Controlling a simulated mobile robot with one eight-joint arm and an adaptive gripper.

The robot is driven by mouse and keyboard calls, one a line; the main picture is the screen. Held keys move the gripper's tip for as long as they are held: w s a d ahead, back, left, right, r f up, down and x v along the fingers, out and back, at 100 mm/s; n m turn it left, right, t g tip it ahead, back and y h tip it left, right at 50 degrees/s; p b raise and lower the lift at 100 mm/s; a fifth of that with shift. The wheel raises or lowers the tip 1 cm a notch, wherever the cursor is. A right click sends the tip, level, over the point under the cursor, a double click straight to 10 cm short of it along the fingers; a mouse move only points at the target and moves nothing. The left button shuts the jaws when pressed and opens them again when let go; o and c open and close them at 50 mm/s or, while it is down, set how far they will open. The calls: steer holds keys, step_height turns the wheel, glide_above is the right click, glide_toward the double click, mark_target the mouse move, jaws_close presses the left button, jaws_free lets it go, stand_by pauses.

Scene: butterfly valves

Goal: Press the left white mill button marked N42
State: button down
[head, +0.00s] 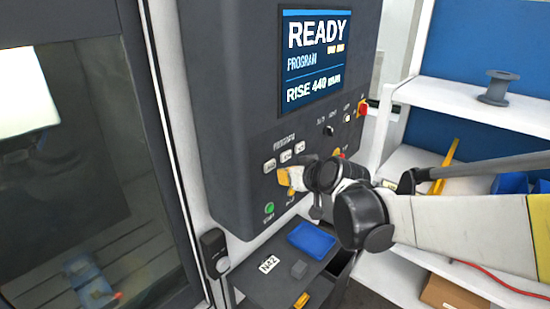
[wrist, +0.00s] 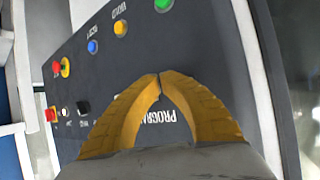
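Three small white buttons sit in a slanted row under the PROGRAM label on the dark control panel (head: 235,120). The left white button (head: 269,165) is at the row's lower left; the markings on the buttons are too small to read. My gripper (head: 283,176) has yellow fingers and is just below the left and middle white buttons in the head view; I cannot tell if it touches the panel. In the wrist view its fingertips (wrist: 159,77) meet, with nothing seen between them.
The screen (head: 315,62) reads READY, PROGRAM and RISE 440 mm. A green button (head: 269,208) is low on the panel; blue (wrist: 93,46) and yellow (wrist: 120,28) buttons show in the wrist view. An N42 card (head: 269,264) and blue tray (head: 311,241) lie below.

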steer(key=shift+w+a, duration=0.4)
steer(key=shift+a, duration=0.15)
stand_by(1.1)
steer(key=shift+w+a, duration=0.25)
steer(key=shift+a, duration=0.1)
steer(key=shift+w+a+b, duration=0.3)
steer(key=shift+b, duration=0.1)
stand_by(0.7)
stand_by(0.3)
steer(key=shift+s+d, duration=0.6)
steer(key=shift+d, duration=0.1)
steer(key=s+d, duration=0.1)
steer(key=d, duration=0.1)
steer(key=s+d, duration=0.2)
stand_by(0.3)
